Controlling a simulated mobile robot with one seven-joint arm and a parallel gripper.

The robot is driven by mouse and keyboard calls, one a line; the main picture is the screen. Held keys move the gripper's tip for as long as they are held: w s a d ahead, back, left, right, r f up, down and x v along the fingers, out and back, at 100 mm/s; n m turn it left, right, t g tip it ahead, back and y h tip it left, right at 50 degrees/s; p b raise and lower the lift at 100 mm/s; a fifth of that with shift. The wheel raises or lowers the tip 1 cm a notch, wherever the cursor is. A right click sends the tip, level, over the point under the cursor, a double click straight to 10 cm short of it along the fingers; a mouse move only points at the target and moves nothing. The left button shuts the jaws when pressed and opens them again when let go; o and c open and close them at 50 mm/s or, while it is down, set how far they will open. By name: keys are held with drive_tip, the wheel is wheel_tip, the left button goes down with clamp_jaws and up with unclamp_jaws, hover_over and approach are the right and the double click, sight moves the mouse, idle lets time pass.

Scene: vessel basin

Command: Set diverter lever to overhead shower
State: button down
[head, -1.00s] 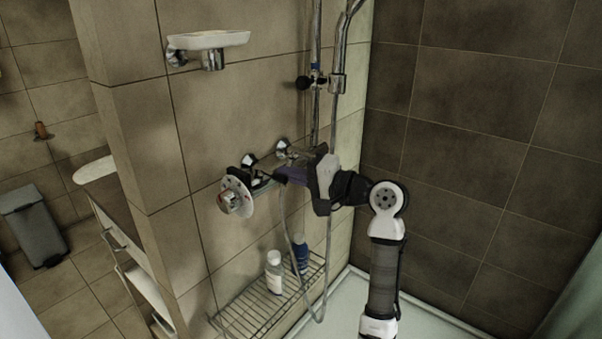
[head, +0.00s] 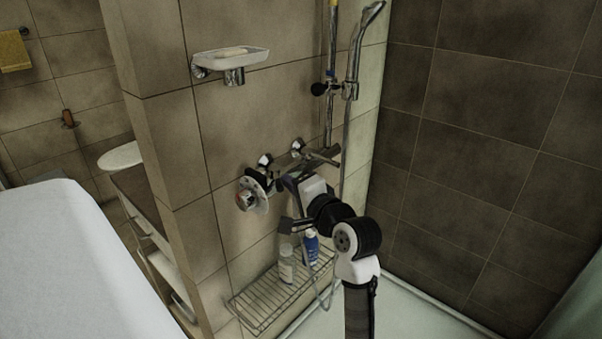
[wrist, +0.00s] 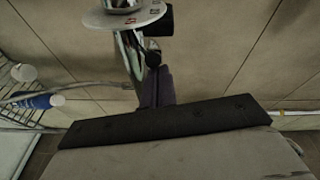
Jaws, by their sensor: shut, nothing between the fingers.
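The shower mixer is a chrome body on the tiled wall with a round dial (head: 249,196) at its left end. The dial's edge also shows at the top of the wrist view (wrist: 120,18). A thin chrome lever (head: 324,159) sticks out at the mixer's right end; it looks like the diverter lever. My gripper (head: 284,184) is shut and empty, just below and in front of the mixer body, between dial and lever. In the wrist view its dark purple fingers (wrist: 157,85) point toward the mixer. Whether they touch it, I cannot tell.
A wire shelf (head: 262,312) with a white bottle (head: 287,264) and a blue bottle (head: 311,246) is below. A hose hangs beside them. The hand shower (head: 372,14) and rail are above right, a soap dish (head: 232,62) above left. The dark wall at right is clear.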

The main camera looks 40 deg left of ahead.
drive_tip(key=shift+s+a+p, duration=0.1)
drive_tip(key=shift+s+p, duration=0.25)
drive_tip(key=shift+s, duration=0.05)
drive_tip(key=shift+s+a+f, duration=0.1)
drive_tip(key=shift+s, duration=0.15)
drive_tip(key=shift+w, duration=0.1)
